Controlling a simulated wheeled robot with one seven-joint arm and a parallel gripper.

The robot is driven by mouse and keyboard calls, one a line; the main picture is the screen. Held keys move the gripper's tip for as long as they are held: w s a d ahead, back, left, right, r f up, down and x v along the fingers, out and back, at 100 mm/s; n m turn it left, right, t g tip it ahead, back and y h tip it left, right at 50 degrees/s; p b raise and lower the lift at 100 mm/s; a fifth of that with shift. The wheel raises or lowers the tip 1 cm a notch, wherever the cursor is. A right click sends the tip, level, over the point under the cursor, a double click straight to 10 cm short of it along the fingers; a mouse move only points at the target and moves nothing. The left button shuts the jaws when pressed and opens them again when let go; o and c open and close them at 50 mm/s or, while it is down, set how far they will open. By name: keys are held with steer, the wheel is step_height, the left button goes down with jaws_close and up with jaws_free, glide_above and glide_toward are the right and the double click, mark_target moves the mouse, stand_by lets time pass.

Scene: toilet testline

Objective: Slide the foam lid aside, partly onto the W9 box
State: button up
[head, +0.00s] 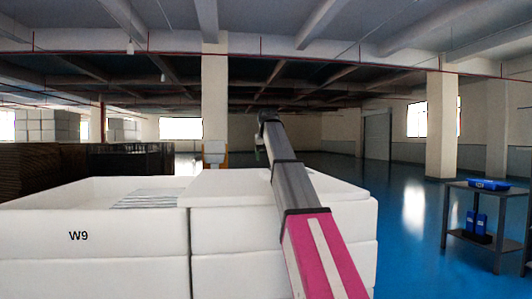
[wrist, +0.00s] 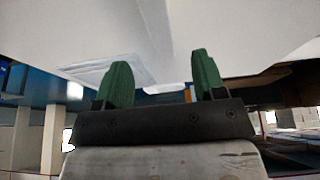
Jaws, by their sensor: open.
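The white W9 box (head: 90,235) stands at the left in the head view, open at the top. The white foam lid (head: 232,187) covers the box to its right and lies flat, beside the W9 box's rim. My arm reaches over the lid, and my gripper (head: 259,141) shows small near the lid's far side, mostly hidden behind the arm. In the wrist view my gripper (wrist: 160,62) has its two green fingers apart with nothing between them. White foam surfaces fill the top of that view; I cannot tell whether the fingers touch the lid.
Striped pale contents (head: 147,201) show inside the W9 box. A dark table (head: 487,190) with a blue tray (head: 489,184) and blue bins stands at the right. Dark stacked crates (head: 60,165) stand behind at the left. The blue floor (head: 415,215) between box and table is clear.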

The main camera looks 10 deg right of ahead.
mark_target(265, 178)
steer(key=x, duration=0.8)
steer(key=shift+f, duration=0.2)
jaws_close()
